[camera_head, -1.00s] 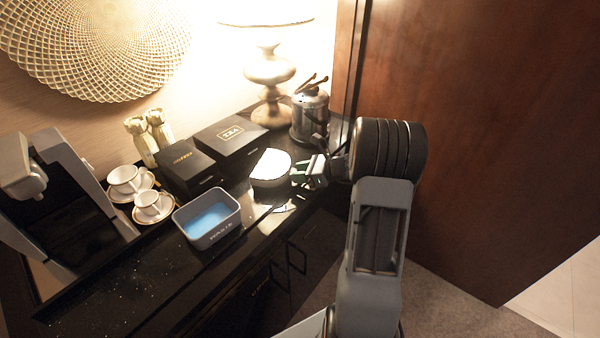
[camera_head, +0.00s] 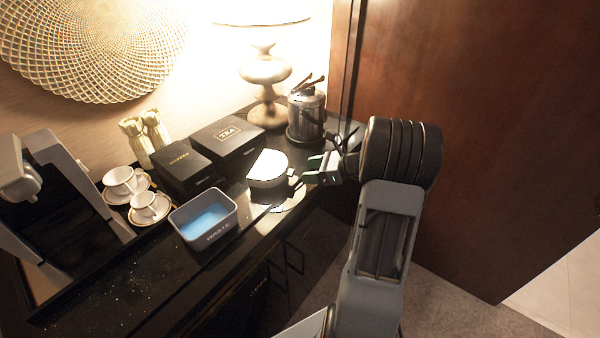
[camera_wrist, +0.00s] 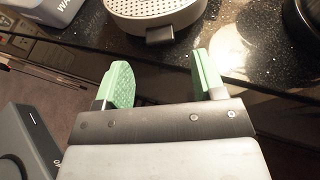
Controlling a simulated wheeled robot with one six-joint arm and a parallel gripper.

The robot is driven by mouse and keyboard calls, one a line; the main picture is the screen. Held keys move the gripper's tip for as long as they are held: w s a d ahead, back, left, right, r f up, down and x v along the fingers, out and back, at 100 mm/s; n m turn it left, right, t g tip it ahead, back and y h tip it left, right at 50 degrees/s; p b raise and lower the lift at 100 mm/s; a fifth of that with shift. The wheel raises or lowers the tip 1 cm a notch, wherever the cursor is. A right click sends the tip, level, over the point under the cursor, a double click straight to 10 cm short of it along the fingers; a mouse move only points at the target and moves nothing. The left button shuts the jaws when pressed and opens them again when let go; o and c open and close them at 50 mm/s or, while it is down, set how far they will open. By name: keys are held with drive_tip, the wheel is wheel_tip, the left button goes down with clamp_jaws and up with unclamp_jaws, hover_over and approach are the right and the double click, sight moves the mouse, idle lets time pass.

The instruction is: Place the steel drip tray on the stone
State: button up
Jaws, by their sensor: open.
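The steel drip tray (camera_head: 268,166) is a round-backed, half-moon piece with a bright top, sitting on the black stone counter (camera_head: 130,284). In the wrist view the tray (camera_wrist: 150,14) shows a perforated top and a small dark tab (camera_wrist: 159,34) on its near side. My gripper (camera_head: 304,173) is just right of the tray in the head view. In the wrist view my gripper (camera_wrist: 158,75) has its two green fingers apart with nothing between them. The tab lies ahead of the gap between the fingers, not between them. The tray's underside is hidden.
A grey waste bin (camera_head: 207,219) with blue inside stands left of the tray. Black tea (camera_head: 228,139) and coffee (camera_head: 182,165) boxes, a lamp (camera_head: 267,82) and a steel ice bucket (camera_head: 307,112) stand behind. Cups (camera_head: 150,205) and a coffee machine (camera_head: 50,190) are at left.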

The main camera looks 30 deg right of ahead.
drive_tip(key=v, duration=0.6)
drive_tip(key=s+a+r+n+g+h, duration=0.1)
drive_tip(key=s+a+n+g, duration=0.15)
drive_tip(key=a+n, duration=0.3)
drive_tip(key=s+a+r+n+g+h, duration=0.1)
drive_tip(key=s+a+n+g, duration=0.2)
drive_tip(key=a, duration=0.4)
drive_tip(key=s+a+n+h, duration=0.8)
drive_tip(key=s+n, duration=0.1)
drive_tip(key=n, duration=0.9)
drive_tip(key=shift+a+r, duration=0.2)
drive_tip(key=shift+r, duration=0.05)
